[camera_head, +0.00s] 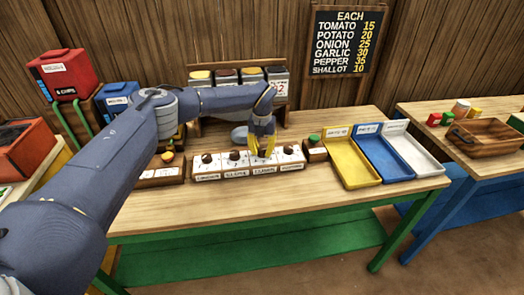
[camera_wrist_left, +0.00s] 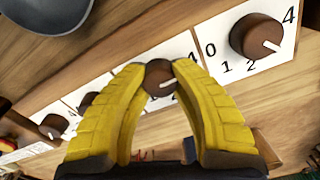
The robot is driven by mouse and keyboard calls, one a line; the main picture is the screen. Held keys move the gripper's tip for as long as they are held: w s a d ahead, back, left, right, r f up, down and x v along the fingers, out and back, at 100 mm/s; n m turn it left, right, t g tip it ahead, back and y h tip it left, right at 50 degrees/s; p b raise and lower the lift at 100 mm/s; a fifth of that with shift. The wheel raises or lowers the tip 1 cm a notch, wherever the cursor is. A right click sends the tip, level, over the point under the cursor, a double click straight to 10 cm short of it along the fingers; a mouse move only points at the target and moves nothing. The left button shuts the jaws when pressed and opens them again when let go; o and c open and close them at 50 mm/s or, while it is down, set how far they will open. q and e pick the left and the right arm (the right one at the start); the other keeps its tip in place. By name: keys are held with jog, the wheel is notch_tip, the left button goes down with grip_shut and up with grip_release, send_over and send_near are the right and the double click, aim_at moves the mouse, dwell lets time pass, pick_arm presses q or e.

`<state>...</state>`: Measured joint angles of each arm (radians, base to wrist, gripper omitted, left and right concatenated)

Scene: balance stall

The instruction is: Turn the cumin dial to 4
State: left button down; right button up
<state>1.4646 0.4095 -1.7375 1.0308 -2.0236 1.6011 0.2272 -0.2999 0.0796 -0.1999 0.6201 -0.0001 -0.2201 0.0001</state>
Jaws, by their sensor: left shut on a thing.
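A row of white dial panels (camera_head: 208,173) with brown knobs stands on the wooden table. The third label from the left appears to read cumin. My left gripper (camera_head: 263,152) is over that third panel, with yellow fingers pointing down. In the left wrist view, the fingers (camera_wrist_left: 160,72) are shut on the brown cumin knob (camera_wrist_left: 159,78), one on each side. A short white pointer mark shows on the knob, towards the lower right. The fingers hide most of the numbers around it. My right gripper is not in view.
A neighbouring knob (camera_wrist_left: 256,36) sits close on the right, its scale running from 0 to 4. A grey bowl (camera_wrist_left: 45,10) lies behind the panels. Yellow (camera_head: 352,171), blue (camera_head: 382,166) and white (camera_head: 415,160) trays stand to the right.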

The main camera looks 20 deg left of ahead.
aim_at(262, 149)
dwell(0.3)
pick_arm(q)
jog(key=c, duration=0.9)
grip_release()
jog(key=shift+r, duration=0.1)
notch_tip(262, 149, up, 12)
